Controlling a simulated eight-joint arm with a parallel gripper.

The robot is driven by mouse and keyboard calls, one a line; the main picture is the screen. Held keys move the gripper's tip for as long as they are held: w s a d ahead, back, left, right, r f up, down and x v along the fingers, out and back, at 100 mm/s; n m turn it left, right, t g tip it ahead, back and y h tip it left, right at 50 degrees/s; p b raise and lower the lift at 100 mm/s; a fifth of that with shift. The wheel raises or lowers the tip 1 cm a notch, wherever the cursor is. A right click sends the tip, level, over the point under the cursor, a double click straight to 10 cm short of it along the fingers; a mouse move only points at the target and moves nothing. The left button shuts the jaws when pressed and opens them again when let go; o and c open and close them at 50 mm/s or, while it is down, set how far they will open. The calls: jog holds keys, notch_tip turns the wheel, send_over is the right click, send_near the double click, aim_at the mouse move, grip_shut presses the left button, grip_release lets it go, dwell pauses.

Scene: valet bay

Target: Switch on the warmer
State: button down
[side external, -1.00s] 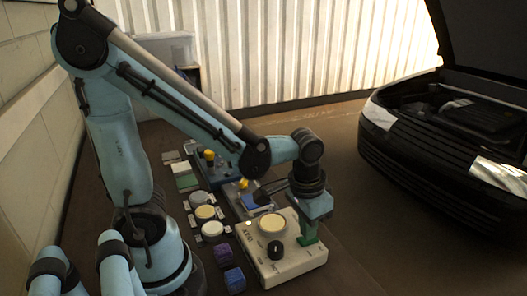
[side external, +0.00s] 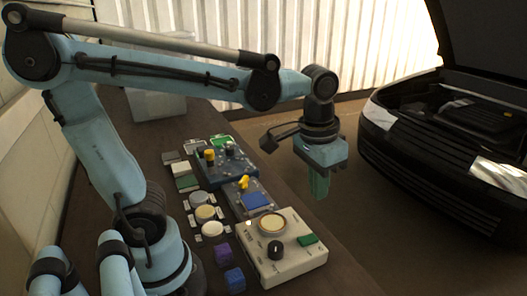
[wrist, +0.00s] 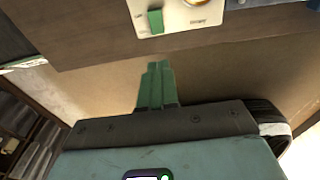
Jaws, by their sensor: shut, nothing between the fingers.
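A cream box (side external: 289,263), which looks like the warmer, sits at the front right of the bench with a round pale plate (side external: 271,224), a black knob (side external: 275,250) and a green rocker switch (side external: 308,239). The rocker shows at the top of the wrist view (wrist: 156,21); its tilt is too small to read surely. My gripper (side external: 319,192) is shut and empty, raised and clear of the box, beyond the bench edge. Its green fingers meet in the wrist view (wrist: 157,66), pointing towards the box, apart from the rocker.
A blue panel (side external: 240,204) and a blue box with yellow and black knobs (side external: 222,175) stand behind the warmer. Round pads (side external: 205,213) and purple and blue cubes (side external: 234,279) lie to its left.

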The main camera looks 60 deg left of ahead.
jog(key=shift+w+r, duration=0.15)
jog(key=shift+r, duration=1.65)
jog(key=s+a+f+t, duration=0.2)
jog(key=a+f+t, duration=0.1)
jog(key=f+t, duration=0.2)
jog(key=shift+a+f+t, duration=0.35)
jog(key=shift+f+t, duration=0.05)
jog(key=shift+f, duration=0.1)
jog(key=shift+s, duration=0.1)
